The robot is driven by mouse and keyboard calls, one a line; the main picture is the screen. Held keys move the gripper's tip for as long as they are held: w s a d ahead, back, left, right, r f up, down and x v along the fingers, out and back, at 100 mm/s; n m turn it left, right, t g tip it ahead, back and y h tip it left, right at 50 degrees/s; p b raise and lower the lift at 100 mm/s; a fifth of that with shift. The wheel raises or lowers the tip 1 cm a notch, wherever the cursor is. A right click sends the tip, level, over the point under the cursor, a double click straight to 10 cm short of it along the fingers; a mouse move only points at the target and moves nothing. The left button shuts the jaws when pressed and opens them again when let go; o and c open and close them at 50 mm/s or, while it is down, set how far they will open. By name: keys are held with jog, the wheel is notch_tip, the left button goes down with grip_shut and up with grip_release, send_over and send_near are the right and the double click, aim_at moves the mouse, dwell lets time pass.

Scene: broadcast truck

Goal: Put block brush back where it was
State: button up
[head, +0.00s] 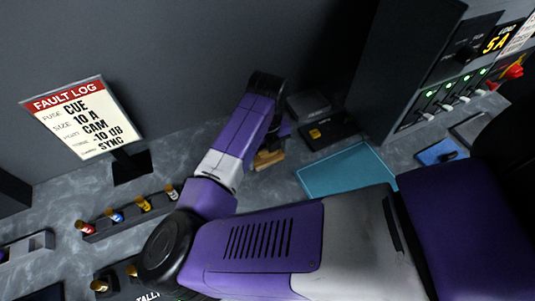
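A tan, wooden-looking block, probably the block brush (268,158), shows just below the far end of my arm at the back of the grey worktop. My arm reaches across the picture from the lower right and bends down there. My gripper (277,140) is mostly hidden behind my own wrist, right by the tan block. I cannot tell whether its fingers are around the block or only beside it, nor whether the block touches the worktop.
A teal mat (318,181) lies to the right, partly behind my arm. A black box with an orange mark (330,132) stands behind it. A fuse rack (130,222) and a fault log sign (82,115) are left. A tall equipment unit (410,60) stands right.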

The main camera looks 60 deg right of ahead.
jog(key=shift+o, duration=0.7)
jog(key=shift+r, duration=0.15)
